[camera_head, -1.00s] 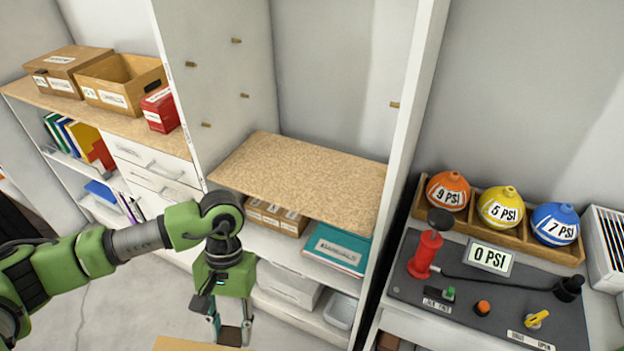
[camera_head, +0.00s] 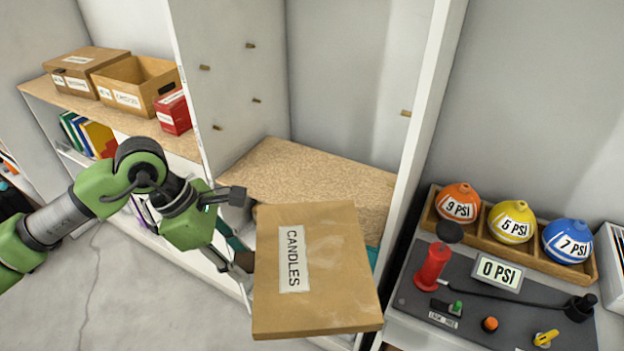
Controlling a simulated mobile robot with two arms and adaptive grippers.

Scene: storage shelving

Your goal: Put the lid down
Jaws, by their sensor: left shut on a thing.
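A brown cardboard lid (camera_head: 335,265) with a white label reading CANDLES is held up in front of the shelving. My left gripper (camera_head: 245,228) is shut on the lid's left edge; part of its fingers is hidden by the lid. The lid covers the lower shelves behind it. A bare wood shelf board (camera_head: 300,185) is behind and above the lid. An open cardboard box (camera_head: 137,88) stands on the left counter, with its inside visible. My right gripper is not in view.
A closed cardboard box (camera_head: 85,70) and a red box (camera_head: 173,110) stand beside the open box on the wood counter (camera_head: 110,117). A white upright panel (camera_head: 420,130) parts the shelving from a console (camera_head: 470,300) with a red pump and coloured balls (camera_head: 512,222).

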